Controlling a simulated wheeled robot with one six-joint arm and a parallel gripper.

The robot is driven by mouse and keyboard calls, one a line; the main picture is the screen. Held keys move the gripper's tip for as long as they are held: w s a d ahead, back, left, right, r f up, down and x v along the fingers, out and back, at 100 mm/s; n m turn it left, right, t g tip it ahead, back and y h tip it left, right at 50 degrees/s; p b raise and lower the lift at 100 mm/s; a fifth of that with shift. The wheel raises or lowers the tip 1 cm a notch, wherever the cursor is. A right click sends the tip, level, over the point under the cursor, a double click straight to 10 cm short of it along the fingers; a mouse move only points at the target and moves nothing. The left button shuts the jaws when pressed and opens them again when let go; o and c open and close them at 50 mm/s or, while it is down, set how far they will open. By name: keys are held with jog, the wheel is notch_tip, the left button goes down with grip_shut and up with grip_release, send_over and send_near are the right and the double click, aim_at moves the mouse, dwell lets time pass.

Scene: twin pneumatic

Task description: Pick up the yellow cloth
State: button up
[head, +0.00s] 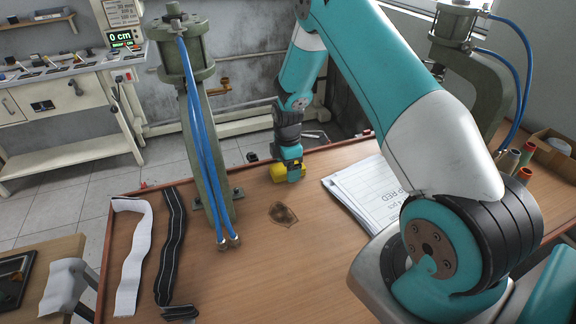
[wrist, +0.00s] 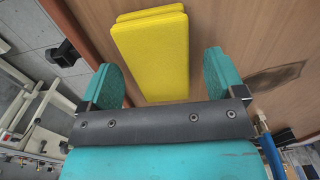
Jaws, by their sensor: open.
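The yellow cloth (wrist: 152,50) lies on the wooden table, seen in the wrist view as a flat, folded rectangle ahead of my gripper. My gripper (wrist: 160,77) is open, with one teal finger to each side of the cloth's near part. In the head view the yellow cloth (head: 279,173) shows in part beside my gripper (head: 292,175), which points down near the table's back edge. The gripper hides some of the cloth there. I cannot tell whether the fingers touch it.
A green press column (head: 205,150) with blue hoses stands left of my arm. White and black straps (head: 172,245) lie further left. White printed sheets (head: 365,190) lie to the right. A dark stain (head: 283,214) marks the bare table (head: 260,270) in front.

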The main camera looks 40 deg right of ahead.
jog(key=shift+f, duration=0.5)
jog(key=c, duration=1.1)
jog(key=shift+r, duration=0.15)
notch_tip(320, 180, up, 20)
jog(key=b, duration=0.4)
